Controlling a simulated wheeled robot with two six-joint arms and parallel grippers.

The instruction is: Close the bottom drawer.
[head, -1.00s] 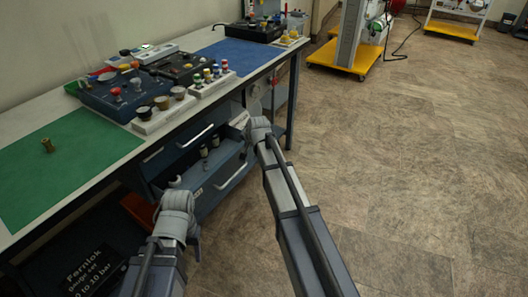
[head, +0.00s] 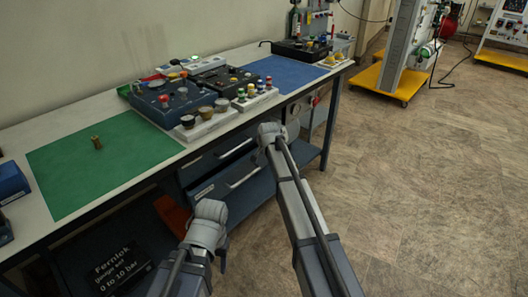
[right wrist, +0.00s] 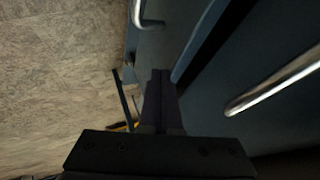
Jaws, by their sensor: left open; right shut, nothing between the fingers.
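The bottom drawer (head: 215,192) is a dark blue front with a bar handle, under the bench in the head view. Its inside does not show; I cannot tell whether a small gap is left. The top drawer's handle (head: 236,150) shows above it. In the right wrist view, a handle (right wrist: 275,80) and a dark gap beside a blue panel edge are close by. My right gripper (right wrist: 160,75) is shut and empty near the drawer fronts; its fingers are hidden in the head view. My left gripper (head: 222,260) is open, low in front of the bench, mostly hidden by its wrist.
The bench (head: 60,134) carries a green mat (head: 100,165), a blue mat (head: 285,73) and gauge and fitting trays. A black box with white lettering (head: 115,270) and an orange-red object (head: 172,214) are below. The floor (head: 430,200) at right is clear.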

